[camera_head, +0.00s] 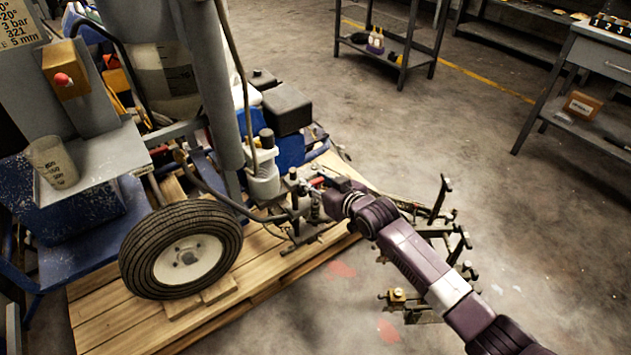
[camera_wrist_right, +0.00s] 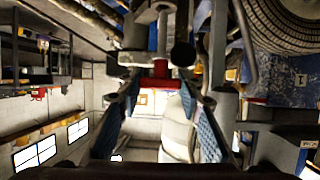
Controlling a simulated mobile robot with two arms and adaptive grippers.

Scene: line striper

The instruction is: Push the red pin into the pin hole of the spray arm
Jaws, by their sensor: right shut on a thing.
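My right gripper (camera_head: 322,190) reaches in from the lower right to the spray arm (camera_head: 297,212) at the front of the line striper. In the right wrist view, the two fingers with blue pads (camera_wrist_right: 162,88) are shut on the red pin (camera_wrist_right: 160,72). A bit of red also shows by the gripper in the head view. The pin is close to the grey metal parts of the spray arm (camera_wrist_right: 140,58); I cannot tell whether it is inside the hole. The pin hole is hidden. My left gripper is in neither view.
The line striper's black wheel (camera_head: 180,250) stands on a wooden pallet (camera_head: 110,318). A dark metal stand (camera_head: 440,232) is just right of my arm. A cup (camera_head: 52,162) sits on the machine's left ledge. The floor beyond is open up to the shelves (camera_head: 385,48).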

